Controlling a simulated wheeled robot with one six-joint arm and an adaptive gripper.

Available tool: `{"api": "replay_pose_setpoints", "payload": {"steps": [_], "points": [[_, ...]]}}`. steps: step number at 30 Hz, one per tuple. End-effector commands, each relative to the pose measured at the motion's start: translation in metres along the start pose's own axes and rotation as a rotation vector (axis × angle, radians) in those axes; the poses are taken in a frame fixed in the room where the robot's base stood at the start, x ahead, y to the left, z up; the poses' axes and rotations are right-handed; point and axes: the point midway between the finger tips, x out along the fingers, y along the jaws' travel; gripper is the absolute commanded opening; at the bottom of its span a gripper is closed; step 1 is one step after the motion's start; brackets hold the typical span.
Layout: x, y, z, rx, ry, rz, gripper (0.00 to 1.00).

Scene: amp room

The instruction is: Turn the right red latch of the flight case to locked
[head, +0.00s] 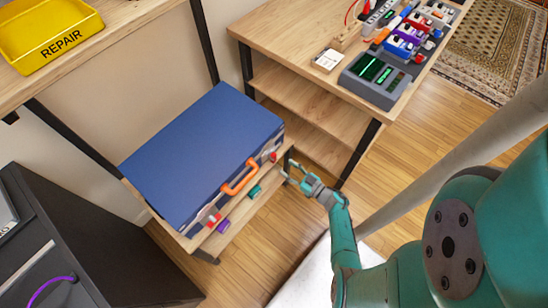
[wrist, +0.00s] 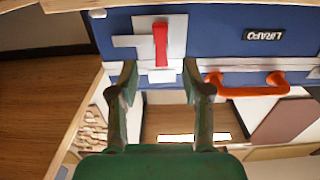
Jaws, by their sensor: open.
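The blue flight case (head: 200,150) lies closed on a low wooden rack, its orange handle (head: 239,176) on the front. The right red latch (head: 273,157) is near the front's right end; the left red latch (head: 214,218) is near the other end. My gripper (head: 287,171) is just off the right latch. In the wrist view, which shows the case upside down, the right latch's red lever (wrist: 160,43) stands upright in the picture over a pale plate. My open gripper (wrist: 160,84) has its fingers either side of the latch's line, with nothing between them. Contact cannot be told.
The orange handle (wrist: 245,88) is close beside the latch in the wrist view. A purple item (head: 223,226) and a teal item (head: 254,191) sit on the shelf below the case. A wooden bench (head: 290,35) with pedals stands right; a black cabinet (head: 80,240) stands left.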

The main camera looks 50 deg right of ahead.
Motion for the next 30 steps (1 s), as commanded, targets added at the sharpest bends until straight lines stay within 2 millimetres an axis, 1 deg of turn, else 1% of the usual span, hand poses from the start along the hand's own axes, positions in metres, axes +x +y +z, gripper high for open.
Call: {"api": "replay_pose_setpoints", "payload": {"steps": [1, 9, 15, 21, 29, 30], "points": [[0.009, -0.001, 0.000, -0.002, 0.000, -0.005, 0.48], [0.048, -0.001, -0.001, -0.002, 0.001, -0.004, 0.48], [0.070, -0.001, 0.000, -0.002, 0.000, -0.002, 0.48], [0.079, -0.001, 0.000, -0.001, -0.001, 0.000, 0.48], [0.079, 0.000, 0.000, -0.001, -0.001, 0.000, 0.48], [0.079, 0.000, 0.000, -0.001, -0.001, 0.001, 0.38]]}}
